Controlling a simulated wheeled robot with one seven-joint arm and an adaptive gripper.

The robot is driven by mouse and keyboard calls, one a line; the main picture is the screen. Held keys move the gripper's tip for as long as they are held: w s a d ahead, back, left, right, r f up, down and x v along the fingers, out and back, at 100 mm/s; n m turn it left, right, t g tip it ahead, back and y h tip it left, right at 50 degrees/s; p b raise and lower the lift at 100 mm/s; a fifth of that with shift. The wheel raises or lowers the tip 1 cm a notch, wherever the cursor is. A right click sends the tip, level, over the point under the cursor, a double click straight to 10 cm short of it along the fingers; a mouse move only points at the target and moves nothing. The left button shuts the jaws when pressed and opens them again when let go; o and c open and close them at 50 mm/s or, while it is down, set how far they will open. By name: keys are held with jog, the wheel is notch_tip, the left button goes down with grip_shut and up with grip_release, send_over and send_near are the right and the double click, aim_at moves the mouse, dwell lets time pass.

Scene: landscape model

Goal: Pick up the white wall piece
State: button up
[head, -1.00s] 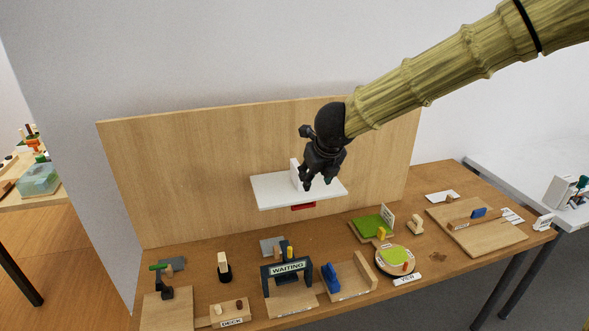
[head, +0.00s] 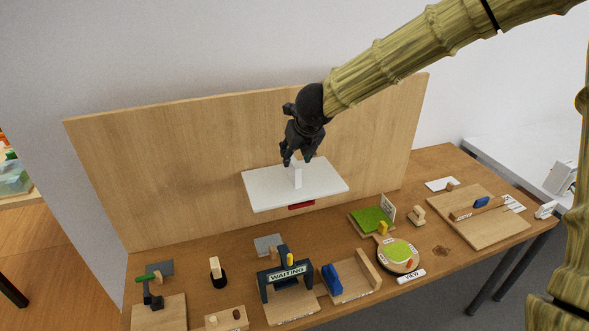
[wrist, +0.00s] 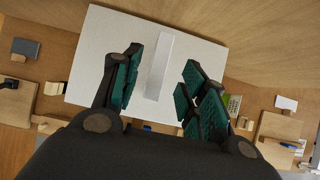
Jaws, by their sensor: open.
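The white wall piece (head: 297,177) stands upright on a white shelf (head: 262,190) fixed to the wooden back panel. In the wrist view the wall piece (wrist: 158,68) is a narrow white strip lying between my open fingers. My gripper (head: 298,161) is just above the wall piece in the head view, pointing down, with fingers apart.
The wooden back panel (head: 150,160) rises close behind the shelf. A red block (head: 301,206) sits under the shelf's front edge. The table below holds a WAITING arch (head: 286,275), a green board (head: 370,220), a round VIEW disc (head: 397,255) and other models.

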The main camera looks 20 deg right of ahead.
aim_at(294, 161)
jog(key=shift+f, duration=0.35)
jog(key=shift+p+x, duration=0.65)
jog(key=shift+x, duration=1.65)
jog(key=shift+c, duration=0.2)
jog(key=c, duration=0.8)
